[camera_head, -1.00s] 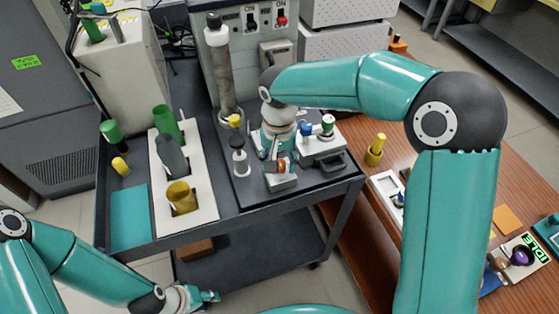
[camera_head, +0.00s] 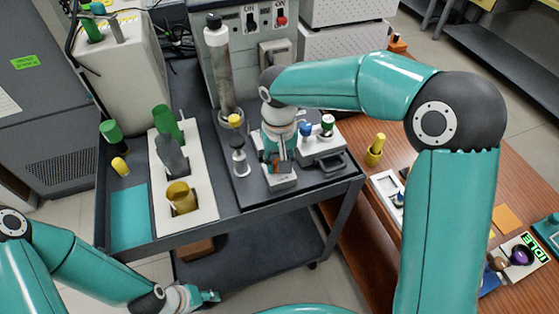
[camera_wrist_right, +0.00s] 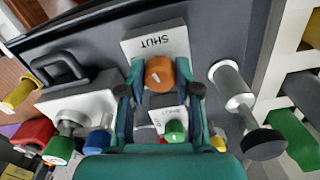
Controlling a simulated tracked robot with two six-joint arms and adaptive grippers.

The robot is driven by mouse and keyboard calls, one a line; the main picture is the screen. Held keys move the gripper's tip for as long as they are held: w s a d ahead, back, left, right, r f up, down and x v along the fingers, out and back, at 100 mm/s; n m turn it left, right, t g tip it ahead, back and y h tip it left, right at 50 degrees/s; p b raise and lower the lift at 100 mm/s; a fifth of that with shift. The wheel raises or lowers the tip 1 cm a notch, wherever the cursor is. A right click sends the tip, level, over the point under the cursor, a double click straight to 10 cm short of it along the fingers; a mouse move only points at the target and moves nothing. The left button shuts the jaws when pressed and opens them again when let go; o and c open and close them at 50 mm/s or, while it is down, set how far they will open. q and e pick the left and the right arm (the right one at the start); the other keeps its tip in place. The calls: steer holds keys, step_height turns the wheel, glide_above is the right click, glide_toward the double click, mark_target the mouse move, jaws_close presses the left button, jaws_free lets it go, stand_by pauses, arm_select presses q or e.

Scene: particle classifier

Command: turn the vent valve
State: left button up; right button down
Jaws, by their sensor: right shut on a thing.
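An orange knob (camera_wrist_right: 159,74), which I take for the vent valve, stands on a pale block (camera_wrist_right: 155,40) marked SHUT. In the wrist view the lettering reads upside down. My right gripper (camera_wrist_right: 161,80) has a finger on each side of the knob and is shut on it. In the head view my right gripper (camera_head: 277,160) points down at the block (camera_head: 282,183) on the cart, and the knob is mostly hidden by the fingers. My left gripper (camera_head: 200,297) hangs low in front of the cart, away from the valve; its opening is unclear.
A grey-white post with a yellow top (camera_head: 238,150) stands close left of the right gripper. A white block with a dark handle (camera_head: 331,162) and blue and green knobs is close right. A white rack (camera_head: 204,205) with bottles stands further left on the cart.

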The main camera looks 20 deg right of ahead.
steer(key=n, duration=0.3)
steer(key=shift+n, duration=0.4)
steer(key=n, duration=0.3)
steer(key=shift+d+r+n+p, duration=0.1)
steer(key=shift+n+p, duration=0.2)
steer(key=shift+p, duration=0.1)
steer(key=n, duration=0.3)
steer(key=shift+w+n+p, duration=0.1)
steer(key=shift+n+p, duration=0.55)
steer(key=shift+n, duration=1.55)
steer(key=c, duration=0.8)
jaws_free()
